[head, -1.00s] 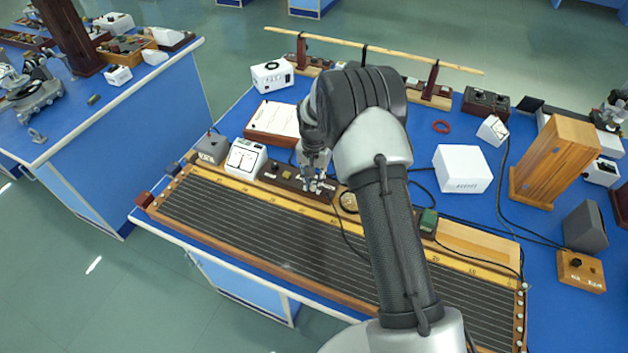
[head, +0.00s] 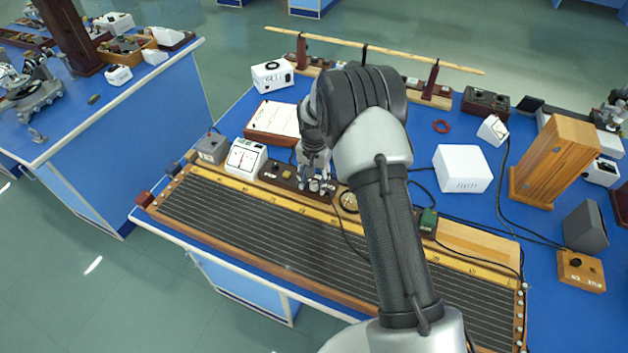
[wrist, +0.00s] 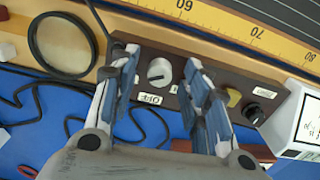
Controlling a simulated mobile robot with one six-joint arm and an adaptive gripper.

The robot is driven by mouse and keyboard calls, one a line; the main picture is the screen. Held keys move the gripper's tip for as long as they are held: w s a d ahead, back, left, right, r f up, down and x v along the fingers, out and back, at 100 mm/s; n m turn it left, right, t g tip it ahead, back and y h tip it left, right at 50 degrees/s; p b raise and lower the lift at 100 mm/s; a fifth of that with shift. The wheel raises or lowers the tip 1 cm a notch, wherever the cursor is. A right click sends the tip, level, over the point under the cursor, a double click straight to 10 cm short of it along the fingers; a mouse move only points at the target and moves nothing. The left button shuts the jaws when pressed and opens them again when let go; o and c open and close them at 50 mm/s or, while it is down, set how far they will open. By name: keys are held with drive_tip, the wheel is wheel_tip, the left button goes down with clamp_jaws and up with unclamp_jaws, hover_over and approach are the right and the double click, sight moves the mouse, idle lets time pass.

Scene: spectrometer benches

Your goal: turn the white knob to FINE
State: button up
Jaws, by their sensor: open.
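The white knob (wrist: 160,72) sits on a dark brown control strip (wrist: 210,78), in the middle of the wrist view. A label reading OFF (wrist: 150,98) lies beside it; I cannot read FINE, and a finger partly covers another label. My gripper (wrist: 161,60) is open, with one finger on each side of the knob. Gaps show between the knob and both fingers. In the head view my gripper (head: 316,182) is over the right part of the strip (head: 283,177), and the knob is hard to make out there.
A black knob (wrist: 253,112) and a yellow piece (wrist: 233,97) are on the same strip. A white meter (head: 245,158) stands at its left in the head view. A round magnifier ring (wrist: 62,45) and black cables lie nearby. A ruled scale (wrist: 220,22) runs along the strip.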

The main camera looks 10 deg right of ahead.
drive_tip(key=shift+r, duration=0.1)
wheel_tip(320, 180, up, 12)
idle(0.4)
idle(0.3)
wheel_tip(320, 180, up, 11)
drive_tip(key=n+t, duration=0.1)
drive_tip(key=n, duration=0.1)
hover_over(314, 184)
drive_tip(key=s, duration=0.6)
drive_tip(key=s+r+n+t, duration=0.1)
drive_tip(key=s+r, duration=0.6)
drive_tip(key=s, duration=0.3)
drive_tip(key=s+n+t, duration=0.2)
drive_tip(key=s+n, duration=0.1)
drive_tip(key=s, duration=1.7)
drive_tip(key=shift+r+n+t, duration=0.15)
drive_tip(key=shift+n+t, duration=0.15)
